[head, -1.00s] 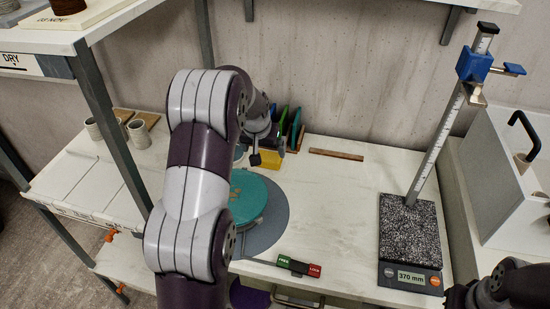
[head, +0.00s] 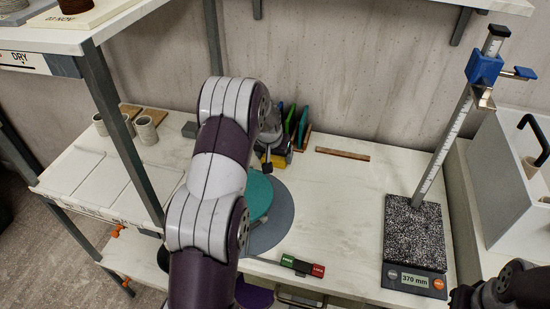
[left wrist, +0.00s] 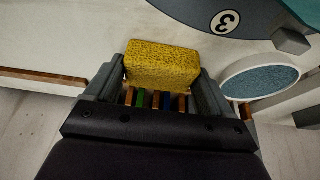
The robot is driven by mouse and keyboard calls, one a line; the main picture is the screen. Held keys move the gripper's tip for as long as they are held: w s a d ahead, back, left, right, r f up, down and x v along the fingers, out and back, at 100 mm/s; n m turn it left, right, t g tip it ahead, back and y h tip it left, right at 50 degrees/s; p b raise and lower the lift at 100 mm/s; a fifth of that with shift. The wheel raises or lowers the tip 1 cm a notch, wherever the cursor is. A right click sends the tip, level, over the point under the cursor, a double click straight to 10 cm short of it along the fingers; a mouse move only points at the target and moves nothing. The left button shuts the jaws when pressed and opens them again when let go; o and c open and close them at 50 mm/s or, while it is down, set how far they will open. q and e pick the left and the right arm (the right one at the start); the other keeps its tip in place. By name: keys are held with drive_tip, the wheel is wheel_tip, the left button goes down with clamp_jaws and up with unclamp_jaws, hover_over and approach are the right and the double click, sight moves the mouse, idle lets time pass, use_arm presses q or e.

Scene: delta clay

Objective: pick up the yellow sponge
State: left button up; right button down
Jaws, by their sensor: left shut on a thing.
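The yellow sponge (left wrist: 162,65) is a rough-textured block held between the two fingers of my left gripper (left wrist: 163,78) in the left wrist view. The fingers press on its two ends. In the head view the sponge (head: 277,161) shows as a small yellow patch under my left gripper (head: 274,150), mostly hidden by it, in front of the upright coloured slats. I cannot tell whether it still touches the table. My right arm shows only as a dark part at the bottom right corner of the head view; its fingers cannot be made out.
Upright coloured slats (head: 302,125) stand behind the sponge. A teal disc (head: 258,195) lies on a grey round board (head: 280,225) in front. A scale with a measuring post (head: 415,235) stands at right. A shelf post (head: 120,130) rises at left. The table's middle right is clear.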

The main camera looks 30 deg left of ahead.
sight(276, 157)
use_arm(q)
drive_tip(key=shift+r, duration=0.1)
drive_tip(key=r, duration=0.4)
drive_tip(key=shift+d+r+b, duration=0.15)
drive_tip(key=shift+d+b, duration=0.15)
drive_tip(key=shift+b, duration=0.05)
drive_tip(key=s+d+r+b, duration=0.1)
drive_tip(key=s+d+r, duration=0.2)
drive_tip(key=d+r, duration=0.3)
drive_tip(key=d, duration=0.4)
drive_tip(key=shift+s+d+r, duration=0.25)
drive_tip(key=shift+d+r, duration=0.05)
